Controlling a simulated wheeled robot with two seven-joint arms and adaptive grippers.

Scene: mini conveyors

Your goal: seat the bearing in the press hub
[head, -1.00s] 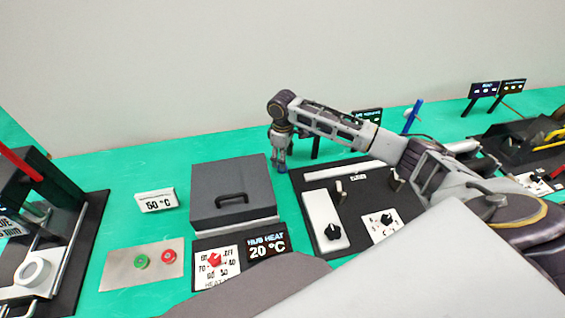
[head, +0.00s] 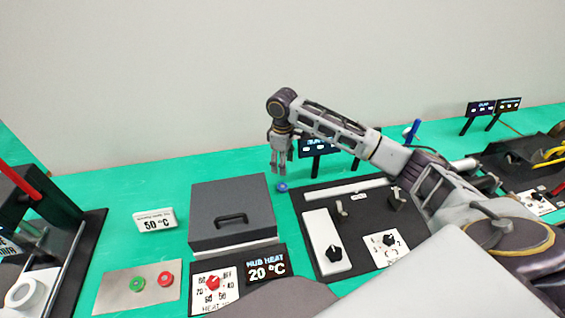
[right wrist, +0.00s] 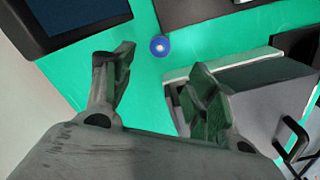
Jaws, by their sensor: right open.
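A small round blue piece with a paler centre (head: 282,187), which looks like the bearing, lies on the green table just right of the grey lidded box. It also shows in the right wrist view (right wrist: 159,46), beyond my fingertips. My right gripper (head: 281,172) is above it, pointing down, open and empty, apart from the piece. In the right wrist view its two fingers (right wrist: 160,75) are spread. A white ring-shaped part (head: 25,292), perhaps the hub, sits in the black press (head: 72,245) at the left edge, partly cut off. My left gripper is out of view.
The grey lidded box (head: 231,200) stands left of the bearing, with a "HUB HEAT 20 °C" display (head: 267,267) and a dial (head: 212,284) in front. A button plate (head: 138,288) and a "50 °C" sign (head: 155,221) are further left. A black panel (head: 300,205) lies right.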

